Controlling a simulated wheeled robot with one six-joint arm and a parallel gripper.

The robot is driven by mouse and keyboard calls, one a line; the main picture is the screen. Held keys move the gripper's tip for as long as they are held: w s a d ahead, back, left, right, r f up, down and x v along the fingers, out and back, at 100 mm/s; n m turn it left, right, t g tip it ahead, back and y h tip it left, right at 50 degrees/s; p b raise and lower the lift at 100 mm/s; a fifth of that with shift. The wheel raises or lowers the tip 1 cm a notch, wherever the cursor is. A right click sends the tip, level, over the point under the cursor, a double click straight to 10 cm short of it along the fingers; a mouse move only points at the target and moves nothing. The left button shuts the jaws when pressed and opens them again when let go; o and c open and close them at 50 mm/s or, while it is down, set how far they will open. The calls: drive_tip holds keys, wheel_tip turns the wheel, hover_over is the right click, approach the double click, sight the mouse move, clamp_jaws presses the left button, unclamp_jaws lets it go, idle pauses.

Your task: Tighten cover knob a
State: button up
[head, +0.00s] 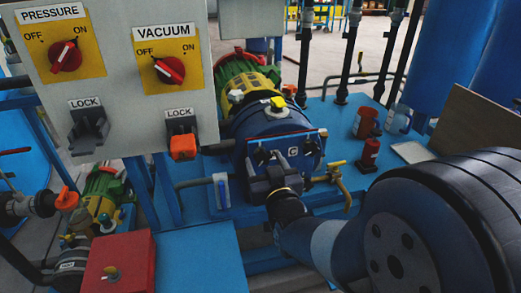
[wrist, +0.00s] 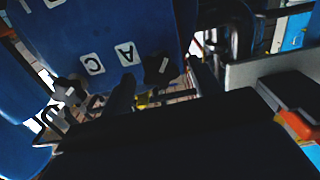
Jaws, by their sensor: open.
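The blue round cover shows in the wrist view (wrist: 95,30) with white labels "A" and "C". A dark knob beside label A, cover knob a (wrist: 160,68), stands near the cover's lower right edge. Another dark knob (wrist: 70,90) stands beside label C. My gripper (wrist: 163,88) is open, with one dark finger to each side of knob a in the picture; I cannot tell whether they touch it. In the head view my gripper (head: 272,183) is at the front of the blue vessel (head: 262,120), and hides part of the cover. Knob a is not clear there.
A grey control panel (head: 120,100) with red PRESSURE and VACUUM knobs stands left of the vessel. A yellow-handled valve (head: 335,176) is close to the right of my gripper. Red bottles (head: 367,140) stand on the blue bench. A red box (head: 118,265) is at lower left.

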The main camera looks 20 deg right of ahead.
drive_tip(key=shift+w, duration=0.3)
drive_tip(key=c, duration=1)
